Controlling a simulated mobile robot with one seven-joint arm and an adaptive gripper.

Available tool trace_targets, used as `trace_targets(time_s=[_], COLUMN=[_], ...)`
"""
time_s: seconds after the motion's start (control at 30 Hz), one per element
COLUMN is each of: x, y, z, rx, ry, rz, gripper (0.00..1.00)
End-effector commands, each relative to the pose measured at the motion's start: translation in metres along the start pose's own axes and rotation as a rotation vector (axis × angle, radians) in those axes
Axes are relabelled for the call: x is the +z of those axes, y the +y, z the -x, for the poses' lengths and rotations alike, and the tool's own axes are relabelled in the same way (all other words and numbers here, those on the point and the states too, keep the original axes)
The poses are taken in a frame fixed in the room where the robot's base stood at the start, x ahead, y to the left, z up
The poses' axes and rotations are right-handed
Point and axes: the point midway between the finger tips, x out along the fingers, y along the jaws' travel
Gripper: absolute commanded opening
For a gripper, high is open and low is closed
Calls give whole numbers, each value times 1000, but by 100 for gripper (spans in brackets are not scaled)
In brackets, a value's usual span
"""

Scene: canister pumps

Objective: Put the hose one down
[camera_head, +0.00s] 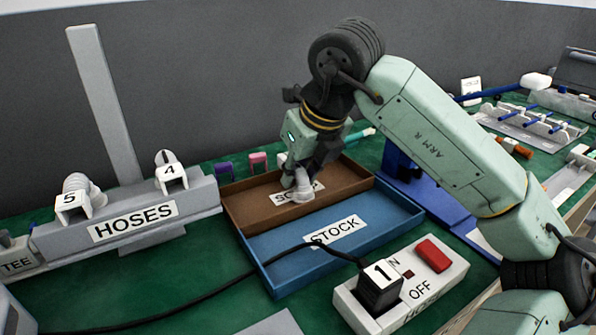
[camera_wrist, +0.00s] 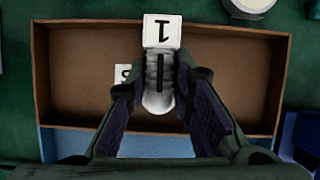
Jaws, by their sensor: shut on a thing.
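Hose one (camera_wrist: 156,98) is a pale grey ribbed piece with a white tag marked 1. It also shows in the head view (camera_head: 303,190), low over the brown tray. My gripper (camera_wrist: 157,80) is shut on it, one finger on each side; the gripper shows in the head view too (camera_head: 304,172). I cannot tell whether the hose touches the tray floor. The brown tray (camera_head: 350,180) has a label partly hidden by the hose and gripper. Its rim also shows in the wrist view (camera_wrist: 284,80).
A blue tray (camera_head: 385,228) labelled STOCK adjoins the brown one in front. A grey HOSES rack (camera_head: 205,200) at left holds hoses 5 (camera_head: 75,190) and 4 (camera_head: 170,168). A power strip (camera_head: 440,275) with a black plug (camera_head: 380,290) and cable lies in front.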

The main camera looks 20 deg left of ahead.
Motion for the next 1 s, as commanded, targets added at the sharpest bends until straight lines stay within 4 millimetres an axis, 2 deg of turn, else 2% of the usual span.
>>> trace_targets(time_s=[0.27,0.3,0.57,0.87,1.0], x=[-2,-1,-1,-1,1], y=[0,0,0,0,0], z=[-4,-2,-2,-1,8], rx=[-1,-1,0,0,-2], ry=[0,0,0,0,-1], rz=[0,0,0,1,0], gripper=[0,23,41,42,42])
